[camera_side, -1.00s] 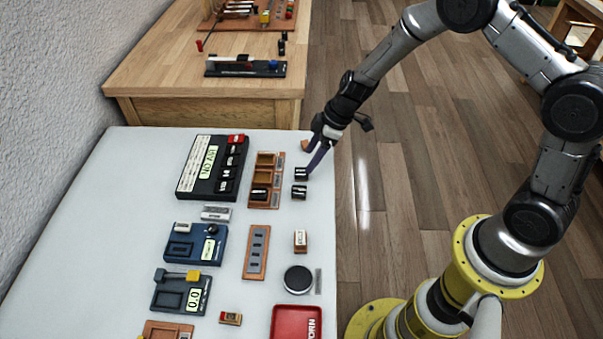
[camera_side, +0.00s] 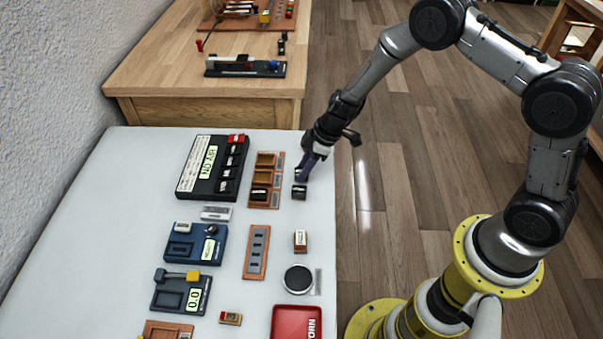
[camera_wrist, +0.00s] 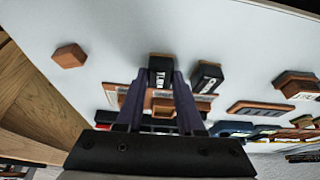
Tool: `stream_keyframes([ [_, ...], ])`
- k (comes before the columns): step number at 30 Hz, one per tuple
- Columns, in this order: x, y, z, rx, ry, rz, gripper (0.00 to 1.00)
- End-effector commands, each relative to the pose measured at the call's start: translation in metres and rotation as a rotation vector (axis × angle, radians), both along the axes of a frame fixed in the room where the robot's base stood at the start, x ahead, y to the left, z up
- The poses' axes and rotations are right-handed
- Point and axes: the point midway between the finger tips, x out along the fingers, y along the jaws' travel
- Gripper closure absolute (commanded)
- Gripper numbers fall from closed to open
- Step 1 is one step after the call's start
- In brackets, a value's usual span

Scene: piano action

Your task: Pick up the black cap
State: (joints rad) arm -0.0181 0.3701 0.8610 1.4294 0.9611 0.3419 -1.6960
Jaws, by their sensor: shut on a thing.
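My gripper (camera_side: 303,172) is low over the right edge of the white table, its purple fingers shut on a black cap (camera_wrist: 161,68). In the wrist view the cap sits between the fingertips (camera_wrist: 160,82), with pale lettering on its face. In the side view the fingers largely hide this cap, and I cannot tell whether it still touches the table. A second black cap (camera_side: 299,192) with a pale marking stands just nearer the camera; it also shows right of the fingers in the wrist view (camera_wrist: 207,76).
A brown tray with recesses (camera_side: 277,181) lies just left of the gripper, with a dark block in one recess. A black panel (camera_side: 187,171) is beyond it. A small wooden block (camera_wrist: 68,56) lies nearby. The table's right edge is close.

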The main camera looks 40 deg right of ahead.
Motion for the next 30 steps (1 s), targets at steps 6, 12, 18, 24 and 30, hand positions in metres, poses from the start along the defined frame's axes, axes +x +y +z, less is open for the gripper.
stream_keyframes([
  [6, 0.0, 0.0, 0.0, 0.0, 0.0, 0.0, 1.0],
  [12, 0.0, 0.0, 0.001, 0.0, 0.0, 0.0, 1.0],
  [18, 0.001, 0.0, 0.01, 0.001, -0.002, 0.002, 1.0],
  [24, -0.003, -0.001, 0.037, 0.0, -0.003, 0.001, 1.0],
  [30, -0.033, -0.005, 0.073, 0.001, -0.005, 0.0, 1.0],
])
